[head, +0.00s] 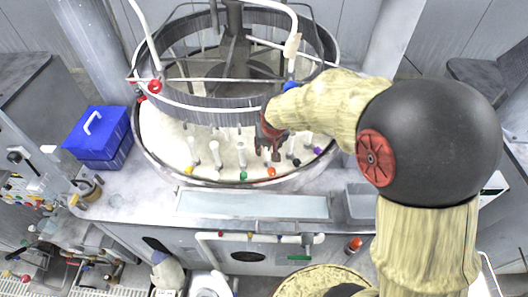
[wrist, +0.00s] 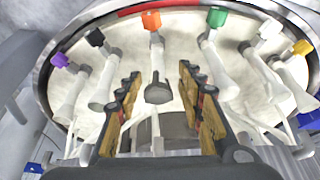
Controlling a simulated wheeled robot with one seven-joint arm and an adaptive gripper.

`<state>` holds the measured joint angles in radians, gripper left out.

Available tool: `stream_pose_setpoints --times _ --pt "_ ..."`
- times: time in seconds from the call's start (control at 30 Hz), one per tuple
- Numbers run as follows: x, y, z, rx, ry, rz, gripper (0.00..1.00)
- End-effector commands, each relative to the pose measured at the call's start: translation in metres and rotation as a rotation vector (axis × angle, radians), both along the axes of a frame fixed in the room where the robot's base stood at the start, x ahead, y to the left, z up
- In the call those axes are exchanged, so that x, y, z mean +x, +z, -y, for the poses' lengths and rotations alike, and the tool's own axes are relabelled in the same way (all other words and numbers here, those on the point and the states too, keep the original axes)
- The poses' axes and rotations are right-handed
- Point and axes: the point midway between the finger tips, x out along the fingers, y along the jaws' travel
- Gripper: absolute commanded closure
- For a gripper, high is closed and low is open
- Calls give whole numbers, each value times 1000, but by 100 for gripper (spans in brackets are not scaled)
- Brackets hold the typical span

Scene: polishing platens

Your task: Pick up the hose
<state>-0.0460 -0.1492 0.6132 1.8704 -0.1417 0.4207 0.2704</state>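My gripper (head: 272,152) is low over the front of the round white platen basin (head: 160,150). In the wrist view its two fingers (wrist: 160,78) stand apart with a gap between them. A white stem with an orange cap (wrist: 151,20) and a dark grey end (wrist: 157,92) shows in line with that gap; contact is not visible. Several similar white stems with coloured caps (wrist: 212,52) line the basin. White tubes (head: 143,30) arch over the basin, and another white tube (head: 203,248) runs along the cabinet front. I cannot tell which of these is the hose.
A dark ring frame (head: 205,112) with crossing bars stands above the basin, close to my arm. A blue box (head: 98,137) sits at the left. The bench front holds a shallow pale tray (head: 250,205).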

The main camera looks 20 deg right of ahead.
Motion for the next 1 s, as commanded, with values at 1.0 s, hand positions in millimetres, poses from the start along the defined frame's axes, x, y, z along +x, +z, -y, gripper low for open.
stream_pose_setpoints --times 1.0 --pt "28 -64 7 0 1 -1 71"
